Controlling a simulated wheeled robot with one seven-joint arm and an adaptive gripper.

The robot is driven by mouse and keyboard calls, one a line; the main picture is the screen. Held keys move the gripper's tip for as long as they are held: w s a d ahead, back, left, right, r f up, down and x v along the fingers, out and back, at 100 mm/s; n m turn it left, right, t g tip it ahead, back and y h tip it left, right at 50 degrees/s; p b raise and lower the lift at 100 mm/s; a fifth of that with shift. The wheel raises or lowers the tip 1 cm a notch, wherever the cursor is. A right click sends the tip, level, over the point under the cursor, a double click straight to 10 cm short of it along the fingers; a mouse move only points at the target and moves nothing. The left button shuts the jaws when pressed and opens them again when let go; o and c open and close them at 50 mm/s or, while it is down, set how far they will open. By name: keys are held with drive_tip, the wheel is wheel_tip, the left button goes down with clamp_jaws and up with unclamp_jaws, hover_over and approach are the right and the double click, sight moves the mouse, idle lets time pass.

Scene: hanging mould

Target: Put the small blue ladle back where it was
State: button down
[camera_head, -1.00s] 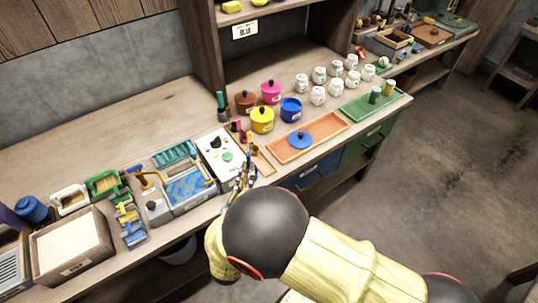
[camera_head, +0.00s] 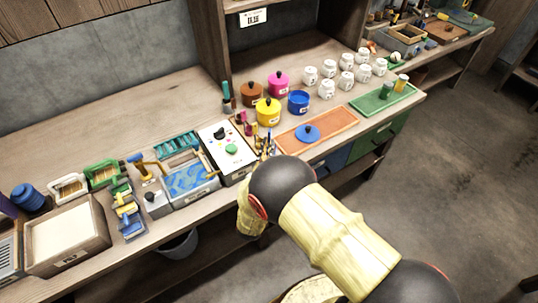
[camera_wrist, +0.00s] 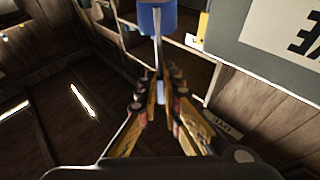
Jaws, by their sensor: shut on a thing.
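In the wrist view my gripper (camera_wrist: 161,110) is shut on the thin metal handle of the small blue ladle (camera_wrist: 157,18). Its blue cup is at the top edge of that view, partly cut off, beyond the fingertips. The ladle cannot be made out there.
An orange tray (camera_head: 335,122) holds a blue lid (camera_head: 307,133). The white box (camera_head: 229,156) is close on the left. Back-left bench is clear.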

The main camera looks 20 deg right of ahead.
drive_tip(key=shift+w+f, duration=0.15)
drive_tip(key=shift+f, duration=0.05)
drive_tip(key=shift+w+d+f+b, duration=0.15)
drive_tip(key=shift+f+b, duration=0.35)
drive_tip(key=shift+f, duration=0.4)
drive_tip(key=shift+w+d+f+b, duration=0.1)
drive_tip(key=shift+f+b, duration=0.4)
drive_tip(key=shift+f, duration=0.35)
drive_tip(key=shift+f, duration=0.25)
drive_tip(key=c, duration=2.4)
unclamp_jaws()
drive_tip(key=shift+o, duration=0.8)
drive_tip(key=shift+r, duration=0.1)
